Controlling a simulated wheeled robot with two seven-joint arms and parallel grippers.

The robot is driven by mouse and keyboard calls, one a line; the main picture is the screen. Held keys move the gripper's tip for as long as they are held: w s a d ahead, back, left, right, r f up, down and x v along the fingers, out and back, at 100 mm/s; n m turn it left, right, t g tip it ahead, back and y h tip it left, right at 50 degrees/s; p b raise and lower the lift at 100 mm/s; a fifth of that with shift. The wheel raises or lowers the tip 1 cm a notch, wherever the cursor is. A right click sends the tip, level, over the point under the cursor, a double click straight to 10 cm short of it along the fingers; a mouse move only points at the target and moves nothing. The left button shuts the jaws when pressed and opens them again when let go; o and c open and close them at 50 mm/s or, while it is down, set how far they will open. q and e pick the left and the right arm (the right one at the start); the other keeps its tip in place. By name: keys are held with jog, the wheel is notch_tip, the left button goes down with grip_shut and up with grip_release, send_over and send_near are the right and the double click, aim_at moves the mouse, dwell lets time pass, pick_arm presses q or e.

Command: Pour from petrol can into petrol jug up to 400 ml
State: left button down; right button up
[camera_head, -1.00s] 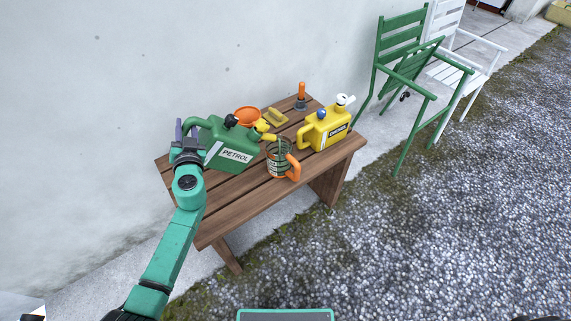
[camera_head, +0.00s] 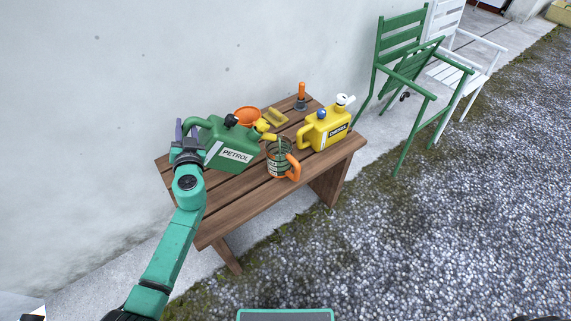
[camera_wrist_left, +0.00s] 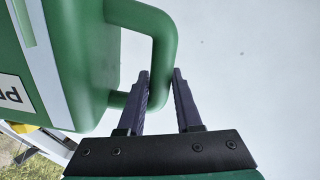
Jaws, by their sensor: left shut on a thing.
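The green petrol can (camera_head: 232,143) with a white PETROL label is above the left part of the bench. Its yellow spout (camera_head: 268,136) points right and reaches to the mouth of the petrol jug. My left gripper (camera_head: 187,143) is shut on the can's handle at the left. In the left wrist view the handle (camera_wrist_left: 164,50) passes between the two fingers (camera_wrist_left: 160,98). The petrol jug (camera_head: 279,158), see-through with markings and an orange handle, stands upright on the bench. I cannot read its level or tell whether liquid is flowing. My right gripper is out of view.
A yellow diesel can (camera_head: 325,130) stands right of the jug on the wooden bench (camera_head: 235,202). Behind are an orange funnel (camera_head: 247,113), a yellow item (camera_head: 275,117) and an orange-handled tool (camera_head: 301,95).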

pick_arm(q)
jog(key=shift+r, duration=0.25)
jog(key=shift+w+d+r+m, duration=0.1)
jog(key=shift+d+r+m, duration=0.1)
jog(key=shift+m, duration=0.1)
jog(key=shift+d+r, duration=0.1)
jog(key=shift+r, duration=0.05)
dwell(2.3)
jog(key=shift+r+m+b, duration=0.1)
jog(key=shift+m+b, duration=0.3)
jog(key=shift+m, duration=0.1)
dwell(4.5)
